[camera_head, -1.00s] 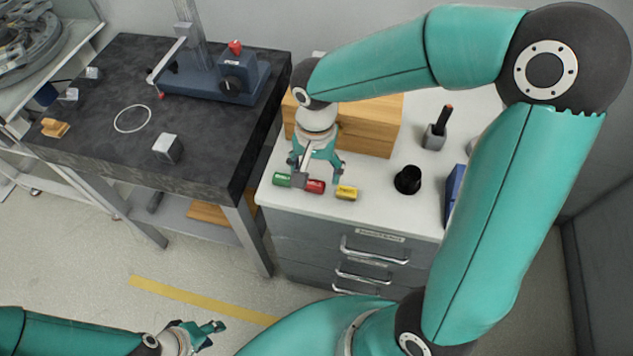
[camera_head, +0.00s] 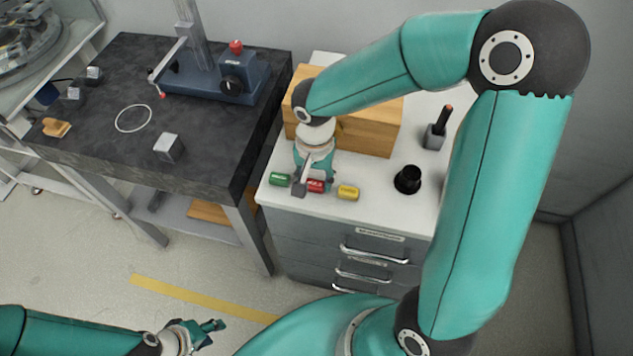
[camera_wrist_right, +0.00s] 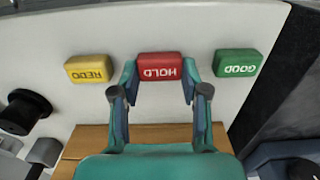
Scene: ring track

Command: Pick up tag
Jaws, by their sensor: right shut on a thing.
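Three small tags lie in a row on the white cabinet top: a green GOOD tag (camera_head: 280,180), a red HOLD tag (camera_head: 315,186) and a yellow REDO tag (camera_head: 348,192). My right gripper (camera_head: 314,184) points down and is shut on the red tag. In the right wrist view, the red tag (camera_wrist_right: 161,66) sits between the two fingertips, one at each end. The green tag (camera_wrist_right: 237,63) and yellow tag (camera_wrist_right: 90,68) lie apart on either side. My left gripper (camera_head: 213,334) is open and empty, low above the floor.
A wooden block (camera_head: 375,125) stands behind the tags. A black cup (camera_head: 408,180) and a grey holder (camera_head: 434,136) stand to the right. The dark table (camera_head: 110,75) at left carries a ring (camera_head: 133,118), a metal cube (camera_head: 169,147) and a blue stand (camera_head: 215,80).

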